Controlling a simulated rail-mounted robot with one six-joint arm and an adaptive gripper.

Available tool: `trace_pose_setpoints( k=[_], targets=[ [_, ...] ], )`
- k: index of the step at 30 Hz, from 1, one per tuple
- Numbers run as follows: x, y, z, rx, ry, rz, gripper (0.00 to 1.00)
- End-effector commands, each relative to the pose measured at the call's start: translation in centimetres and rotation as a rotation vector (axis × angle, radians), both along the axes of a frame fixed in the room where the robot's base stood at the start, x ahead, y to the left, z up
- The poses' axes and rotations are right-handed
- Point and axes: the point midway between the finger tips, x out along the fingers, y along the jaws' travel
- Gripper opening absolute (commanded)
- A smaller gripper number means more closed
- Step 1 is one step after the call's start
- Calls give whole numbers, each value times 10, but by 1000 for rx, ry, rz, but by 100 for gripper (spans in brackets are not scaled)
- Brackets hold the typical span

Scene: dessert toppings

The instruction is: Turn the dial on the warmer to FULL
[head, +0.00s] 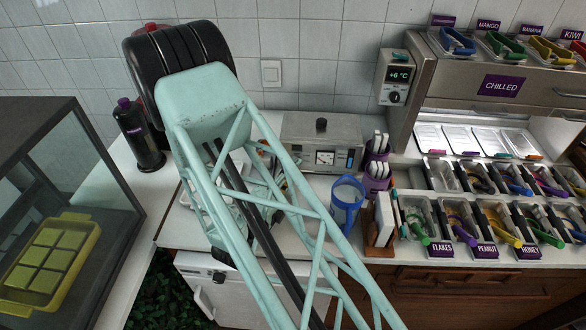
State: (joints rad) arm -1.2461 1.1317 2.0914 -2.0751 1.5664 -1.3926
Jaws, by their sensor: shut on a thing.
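The warmer appears to be the low steel box (296,128) with a black lid knob, standing at the back of the counter. Its front carries a small white gauge (325,158) with red and blue marks and another control to its right, too small to read. I cannot tell the dial's setting. My pale green lattice arm crosses the view in front of the warmer's left side. My gripper cannot be made out; it seems hidden behind the arm, where only small dark and orange parts show through the lattice.
A dark bottle (138,135) stands left. The chilled unit (470,85) has its own control box (394,77) reading +6 °C. Topping bins fill the right; a glass case stands left.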

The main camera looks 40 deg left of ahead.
Motion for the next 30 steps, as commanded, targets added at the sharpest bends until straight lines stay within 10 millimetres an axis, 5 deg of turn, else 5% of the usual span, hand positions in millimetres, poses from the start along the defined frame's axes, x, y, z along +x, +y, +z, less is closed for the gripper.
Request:
trace_pose_setpoints(
  k=[30],
  targets=[
    [2,-4,4,684,437,-1,9]
  ],
)
